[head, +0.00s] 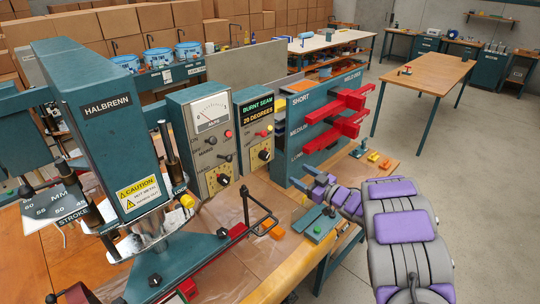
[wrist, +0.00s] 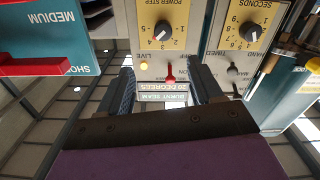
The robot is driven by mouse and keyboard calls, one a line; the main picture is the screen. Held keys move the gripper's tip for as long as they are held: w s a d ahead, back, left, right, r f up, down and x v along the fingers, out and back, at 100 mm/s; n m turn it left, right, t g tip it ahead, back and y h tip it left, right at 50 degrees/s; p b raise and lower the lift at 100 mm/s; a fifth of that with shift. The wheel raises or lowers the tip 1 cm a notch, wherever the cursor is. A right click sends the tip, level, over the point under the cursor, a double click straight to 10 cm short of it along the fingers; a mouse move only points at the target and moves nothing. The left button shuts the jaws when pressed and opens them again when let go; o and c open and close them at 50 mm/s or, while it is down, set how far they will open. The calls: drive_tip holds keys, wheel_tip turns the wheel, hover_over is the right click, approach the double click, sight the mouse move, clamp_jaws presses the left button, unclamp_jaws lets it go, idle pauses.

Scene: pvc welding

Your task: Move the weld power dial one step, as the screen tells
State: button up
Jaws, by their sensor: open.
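The weld power dial (head: 264,155) is a black knob on a yellow plate on the welder's right-hand control box. In the wrist view, which is upside down, the power dial (wrist: 163,30) sits under the label POWER STEP; its white pointer seems near 4. The screen (head: 257,106) above it has green and yellow text, BURNT SEAM, 20 DEGREES; the screen (wrist: 163,93) also shows between my fingers in the wrist view. My gripper (head: 314,183) is open and empty, to the right of the control box and apart from the dial.
A red toggle (wrist: 170,73) and a lit yellow lamp (wrist: 144,66) lie between dial and screen. The seconds dial (head: 223,180) is on the neighbouring box. A rack with red arms (head: 335,118) stands close right of the dial. The HALBRENN press (head: 110,120) fills the left.

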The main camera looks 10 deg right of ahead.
approach(267, 157)
drive_tip(key=w+a, duration=0.2)
drive_tip(key=x, duration=0.2)
drive_tip(key=b+x, duration=0.1)
drive_tip(key=x, duration=0.2)
drive_tip(key=shift+w+d+b, duration=0.25)
drive_tip(key=shift+w+b, duration=0.05)
drive_tip(key=shift+w, duration=0.05)
drive_tip(key=shift+w+a, duration=0.6)
drive_tip(key=shift+a, duration=0.3)
drive_tip(key=shift+d, duration=0.35)
drive_tip(key=c, duration=0.4)
drive_tip(key=shift+s+a, duration=0.1)
drive_tip(key=c, duration=0.7)
drive_tip(key=shift+o, duration=0.2)
drive_tip(key=shift+r, duration=0.1)
